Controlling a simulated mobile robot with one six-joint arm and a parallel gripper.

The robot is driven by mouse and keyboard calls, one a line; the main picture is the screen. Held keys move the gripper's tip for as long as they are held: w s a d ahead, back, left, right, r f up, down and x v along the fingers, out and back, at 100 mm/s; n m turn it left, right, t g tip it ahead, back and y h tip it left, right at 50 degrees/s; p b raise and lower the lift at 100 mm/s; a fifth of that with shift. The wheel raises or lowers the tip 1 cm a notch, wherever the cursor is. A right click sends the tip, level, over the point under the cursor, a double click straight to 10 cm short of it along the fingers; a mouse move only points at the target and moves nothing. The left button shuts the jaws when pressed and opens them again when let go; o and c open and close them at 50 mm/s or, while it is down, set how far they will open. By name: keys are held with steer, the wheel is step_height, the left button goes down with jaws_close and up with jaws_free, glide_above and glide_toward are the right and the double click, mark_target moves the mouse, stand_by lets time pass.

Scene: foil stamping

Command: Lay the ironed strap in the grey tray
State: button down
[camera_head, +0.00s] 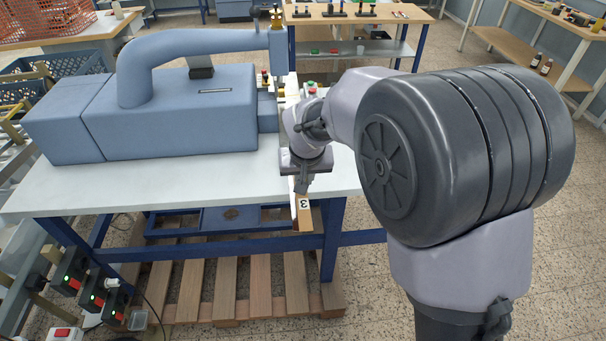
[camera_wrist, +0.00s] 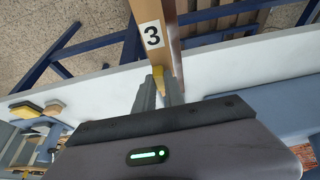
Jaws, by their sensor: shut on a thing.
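My gripper (camera_head: 300,188) is at the front edge of the white-topped table, pointing down. In the wrist view its fingers (camera_wrist: 160,88) are shut on a narrow yellow-tan strip (camera_wrist: 158,72), which I take to be the strap. The strip lies in line with a tan piece bearing a white label "3" (camera_wrist: 152,36); I cannot tell whether they are one thing. The labelled piece also shows in the head view (camera_head: 304,226), below the gripper and in front of the table edge. I cannot make out a grey tray in either view.
A large blue-grey press (camera_head: 180,110) stands on the white table (camera_head: 120,190), left of my gripper. A wooden pallet (camera_head: 230,285) lies under the table. Red-and-black switch boxes (camera_head: 95,292) are at lower left. A wooden bench (camera_head: 350,14) stands behind. Speckled floor is open at right.

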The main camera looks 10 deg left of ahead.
steer(key=shift+s, duration=0.2)
steer(key=shift+r, duration=0.1)
steer(key=shift+r+p, duration=1.4)
steer(key=shift+r, duration=0.55)
